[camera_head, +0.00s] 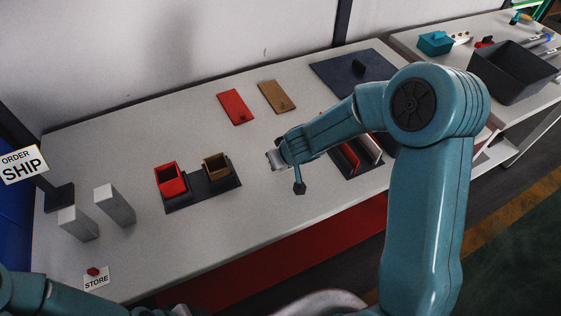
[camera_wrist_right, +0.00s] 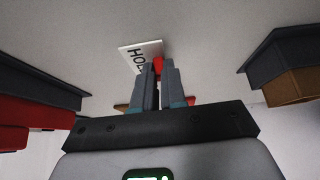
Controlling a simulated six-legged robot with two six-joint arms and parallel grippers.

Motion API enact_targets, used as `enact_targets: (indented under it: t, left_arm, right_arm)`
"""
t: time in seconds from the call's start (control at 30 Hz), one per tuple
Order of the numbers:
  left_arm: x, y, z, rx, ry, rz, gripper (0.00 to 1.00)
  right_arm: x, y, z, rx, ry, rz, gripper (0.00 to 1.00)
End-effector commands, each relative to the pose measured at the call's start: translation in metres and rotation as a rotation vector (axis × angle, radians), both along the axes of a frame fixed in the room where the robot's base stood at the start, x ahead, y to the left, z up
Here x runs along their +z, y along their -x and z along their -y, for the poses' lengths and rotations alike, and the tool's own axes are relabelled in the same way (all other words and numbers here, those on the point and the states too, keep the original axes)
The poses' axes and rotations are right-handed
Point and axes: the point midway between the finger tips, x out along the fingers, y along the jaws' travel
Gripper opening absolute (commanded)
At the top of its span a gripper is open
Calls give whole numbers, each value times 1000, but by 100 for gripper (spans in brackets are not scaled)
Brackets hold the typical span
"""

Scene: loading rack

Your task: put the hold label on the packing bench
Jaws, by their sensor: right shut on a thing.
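In the right wrist view, my right gripper (camera_wrist_right: 160,72) is shut on the red knob of the hold label (camera_wrist_right: 138,58), a white card with black letters reading "HO". The fingers cover the rest of the word. In the head view, my right gripper (camera_head: 279,160) is over the middle of a long pale bench (camera_head: 235,240); the label cannot be made out there. Whether the card touches the surface below cannot be told. Part of my left arm shows at the lower left of the head view, but its gripper is out of frame.
A "STORE" label (camera_head: 96,281) lies front left, near two grey blocks and an "ORDER SHIP" sign (camera_head: 22,165). A dark holder bears a red bin (camera_head: 170,180) and a brown bin (camera_head: 216,166). Red (camera_head: 235,107) and brown (camera_head: 276,97) plates lie behind. A black crate (camera_head: 512,72) stands right.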

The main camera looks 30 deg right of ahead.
Motion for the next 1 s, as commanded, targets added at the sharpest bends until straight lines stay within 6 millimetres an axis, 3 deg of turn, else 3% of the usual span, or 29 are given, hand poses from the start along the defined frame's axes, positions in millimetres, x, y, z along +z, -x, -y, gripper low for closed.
enact_targets:
  t: [0.2, 0.3, 0.53, 0.67, 1.0]
  left_arm:
    - [-2, 0, 0, 0, 0, 0, 52]
    - [-1, 0, 0, 0, 0, 0, 52]
    - [-1, 0, 0, 0, 0, 0, 52]
    - [7, 0, 0, 0, 0, 0, 52]
    - [51, 0, 0, 0, 0, 0, 52]
  right_arm:
    - [-4, 0, 0, -1, -1, -1, 0]
    - [-3, 0, 0, -1, -1, 0, 36]
    - [-2, 0, 0, -1, -1, -1, 36]
    - [9, 3, 0, 1, 1, 0, 36]
    - [78, 41, -2, 0, 0, 2, 36]
